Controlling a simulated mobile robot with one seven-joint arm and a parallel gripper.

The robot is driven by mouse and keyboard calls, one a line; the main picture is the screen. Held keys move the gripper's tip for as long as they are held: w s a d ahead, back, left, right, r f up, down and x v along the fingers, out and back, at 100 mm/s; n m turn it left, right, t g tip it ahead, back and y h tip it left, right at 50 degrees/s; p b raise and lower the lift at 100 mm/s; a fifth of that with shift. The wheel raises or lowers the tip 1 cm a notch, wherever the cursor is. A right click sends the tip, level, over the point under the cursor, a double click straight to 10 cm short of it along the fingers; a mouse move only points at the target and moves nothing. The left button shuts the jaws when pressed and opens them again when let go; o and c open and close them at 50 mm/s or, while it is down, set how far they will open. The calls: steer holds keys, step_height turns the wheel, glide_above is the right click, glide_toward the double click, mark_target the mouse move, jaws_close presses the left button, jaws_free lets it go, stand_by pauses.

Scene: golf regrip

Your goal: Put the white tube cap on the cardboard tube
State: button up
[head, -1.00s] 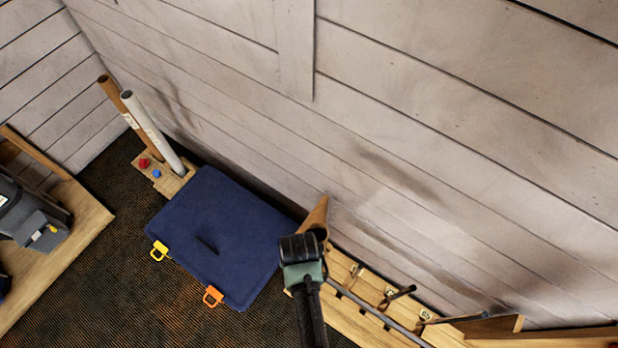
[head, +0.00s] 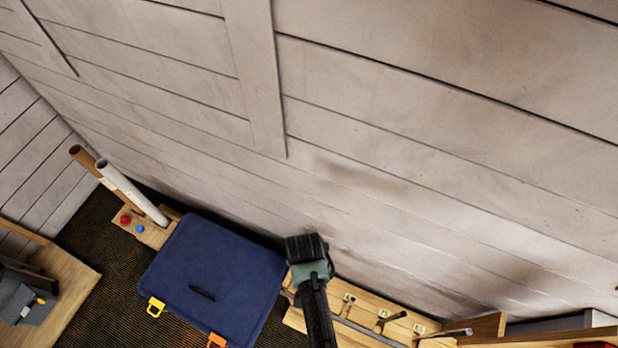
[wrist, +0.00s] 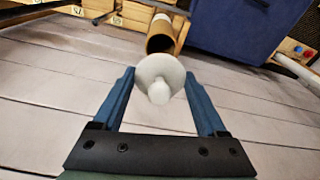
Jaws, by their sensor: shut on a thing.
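The white tube cap (wrist: 160,68), a round disc with a knob, is held between the blue fingers of my gripper (wrist: 159,75) in the wrist view. The cardboard tube (wrist: 164,27) lies just beyond it, its open brown end facing the camera. The cap overlaps the lower edge of that opening in the picture; I cannot tell whether they touch. In the head view my gripper (head: 307,248) is by the wall at the left end of a wooden rack. There it hides the cap and the nearby cardboard tube.
A blue case (head: 215,275) with yellow and orange clasps lies left of my gripper. A brown tube (head: 85,158) and a white tube (head: 130,192) lean in a wooden stand at far left. The wooden rack (head: 355,312) holds metal rods. The plank wall (head: 420,150) is close behind.

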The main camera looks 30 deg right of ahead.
step_height(320, 180, down, 8)
steer(key=b, duration=0.6)
steer(key=shift+f+b, duration=0.2)
steer(key=shift+b, duration=0.2)
steer(key=shift+f, duration=0.35)
stand_by(0.4)
steer(key=o, duration=0.9)
steer(key=shift+r, duration=0.1)
steer(key=r, duration=0.8)
steer(key=s+a+r, duration=0.1)
steer(key=r, duration=0.3)
steer(key=shift+r, duration=0.4)
